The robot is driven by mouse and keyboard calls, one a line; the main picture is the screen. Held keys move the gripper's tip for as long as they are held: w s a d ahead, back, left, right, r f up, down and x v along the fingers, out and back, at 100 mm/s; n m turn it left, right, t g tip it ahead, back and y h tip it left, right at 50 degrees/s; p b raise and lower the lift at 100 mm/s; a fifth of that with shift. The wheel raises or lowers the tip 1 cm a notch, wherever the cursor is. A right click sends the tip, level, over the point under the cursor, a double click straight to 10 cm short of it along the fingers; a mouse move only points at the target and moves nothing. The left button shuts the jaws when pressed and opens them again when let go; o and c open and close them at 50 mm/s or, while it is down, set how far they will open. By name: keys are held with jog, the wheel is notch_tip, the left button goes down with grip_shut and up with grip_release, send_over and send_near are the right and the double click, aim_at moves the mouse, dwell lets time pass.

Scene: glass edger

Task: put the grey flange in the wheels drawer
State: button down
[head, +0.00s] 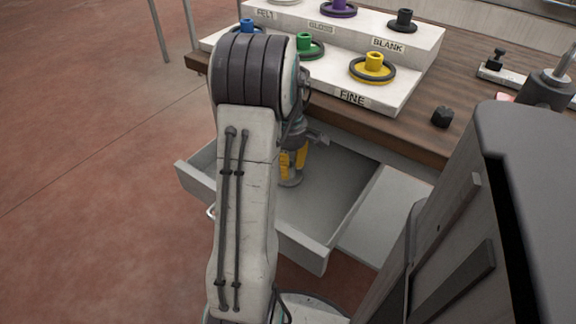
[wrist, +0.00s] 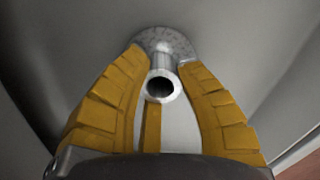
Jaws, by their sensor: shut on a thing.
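The grey flange (wrist: 165,45) is a metal disc with a hollow tube standing up from it. My gripper (wrist: 161,75) is shut on the flange's tube, with yellow fingers on both sides. In the head view, my gripper (head: 291,165) is down inside the open drawer (head: 335,195), and the flange (head: 290,181) shows just under the fingers. The flange is low over the drawer floor; I cannot tell whether it touches it. No label shows on the drawer, and my arm hides its left part.
A stepped white rack (head: 385,95) on the wooden bench (head: 415,138) holds several coloured flanged wheels. A black hex piece (head: 442,117) lies near the bench edge. A dark grey machine body (head: 530,180) stands at the right.

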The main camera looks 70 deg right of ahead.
jog(key=c, duration=1.3)
grip_release()
jog(key=shift+f, duration=0.15)
jog(key=shift+c, duration=0.2)
jog(key=o, duration=0.4)
notch_tip(320, 180, up, 12)
jog(key=p, duration=0.3)
jog(key=shift+r+p, duration=0.25)
jog(key=shift+p, duration=0.05)
